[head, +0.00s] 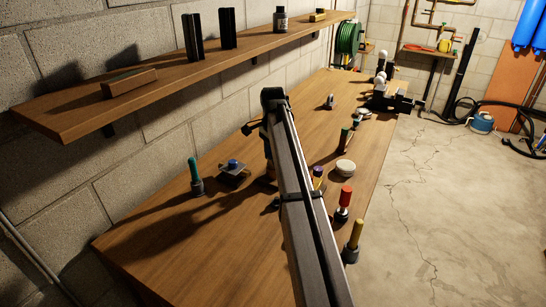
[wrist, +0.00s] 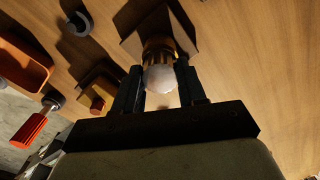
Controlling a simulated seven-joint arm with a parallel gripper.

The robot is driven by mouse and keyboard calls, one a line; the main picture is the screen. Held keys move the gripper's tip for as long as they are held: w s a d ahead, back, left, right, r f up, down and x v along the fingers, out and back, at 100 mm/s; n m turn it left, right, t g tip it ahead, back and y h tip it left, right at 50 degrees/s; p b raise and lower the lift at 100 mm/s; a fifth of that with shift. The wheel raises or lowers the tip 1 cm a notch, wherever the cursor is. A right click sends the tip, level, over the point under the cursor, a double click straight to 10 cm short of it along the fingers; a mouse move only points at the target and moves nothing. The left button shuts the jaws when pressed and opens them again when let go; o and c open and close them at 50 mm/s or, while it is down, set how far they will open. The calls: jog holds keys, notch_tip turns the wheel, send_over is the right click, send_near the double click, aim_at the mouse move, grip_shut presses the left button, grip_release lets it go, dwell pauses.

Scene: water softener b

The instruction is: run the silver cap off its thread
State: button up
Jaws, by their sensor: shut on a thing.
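The silver cap (wrist: 160,79) shows in the wrist view as a pale, rounded piece between the two dark fingers. Next to it is a brass-coloured fitting (wrist: 158,47), in line with the cap, at a dark brown block (wrist: 132,20). My gripper (wrist: 159,68) is shut on the cap, one finger on each side. The cap sits at the end of the fitting; I cannot tell how much thread is engaged. In the head view my own arm hides the gripper and cap.
A shelf (head: 180,70) runs above along the wall. The bench's near left is clear.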

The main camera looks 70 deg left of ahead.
jog(key=shift+r, duration=2.7)
notch_tip(320, 180, up, 5)
